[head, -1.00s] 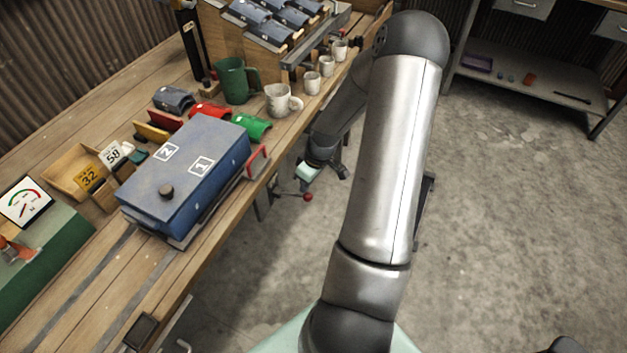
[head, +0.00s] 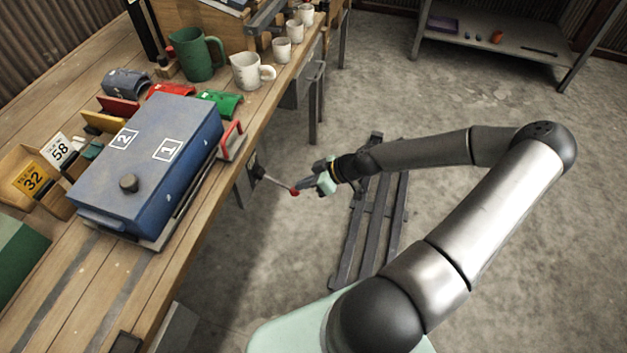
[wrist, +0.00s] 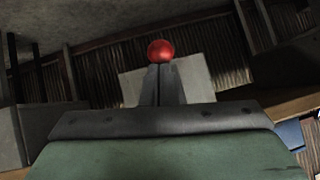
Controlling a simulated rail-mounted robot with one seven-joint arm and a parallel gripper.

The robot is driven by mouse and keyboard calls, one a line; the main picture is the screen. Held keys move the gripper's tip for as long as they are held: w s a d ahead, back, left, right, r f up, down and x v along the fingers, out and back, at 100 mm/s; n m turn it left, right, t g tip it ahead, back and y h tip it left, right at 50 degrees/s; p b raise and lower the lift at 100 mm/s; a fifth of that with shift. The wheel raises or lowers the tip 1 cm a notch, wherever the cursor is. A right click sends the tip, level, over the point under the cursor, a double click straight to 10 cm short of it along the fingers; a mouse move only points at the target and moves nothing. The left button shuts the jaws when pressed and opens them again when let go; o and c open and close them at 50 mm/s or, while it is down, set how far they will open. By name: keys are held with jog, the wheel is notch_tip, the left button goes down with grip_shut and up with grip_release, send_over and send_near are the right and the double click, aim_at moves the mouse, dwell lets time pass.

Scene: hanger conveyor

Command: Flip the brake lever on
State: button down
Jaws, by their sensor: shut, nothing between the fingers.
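The brake lever is a thin rod with a red ball knob (head: 295,191). It sticks out from a dark mount on the front side of the workbench, below the tabletop. My gripper (head: 303,187) is at the knob, to its right in the head view, with its fingers shut and nothing between them. In the wrist view the red knob (wrist: 160,50) shows just beyond the tips of my shut fingers (wrist: 161,68). The rod is hidden there, and I cannot tell whether the fingertips touch the knob.
A blue box marked 1 and 2 (head: 150,165) sits on the wooden workbench (head: 95,290). A green mug (head: 196,54) and several white mugs stand behind it. A dark slatted rack (head: 372,225) stands on the floor beneath my forearm. The floor to the right is open.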

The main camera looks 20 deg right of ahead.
jog(key=shift+a+f+b, duration=0.1)
jog(key=shift+f+b, duration=0.35)
jog(key=shift+f, duration=0.5)
jog(key=p+v, duration=0.3)
jog(key=v, duration=1)
jog(key=shift+w+d, duration=0.2)
jog(key=shift+d, duration=0.05)
jog(key=shift+a, duration=0.1)
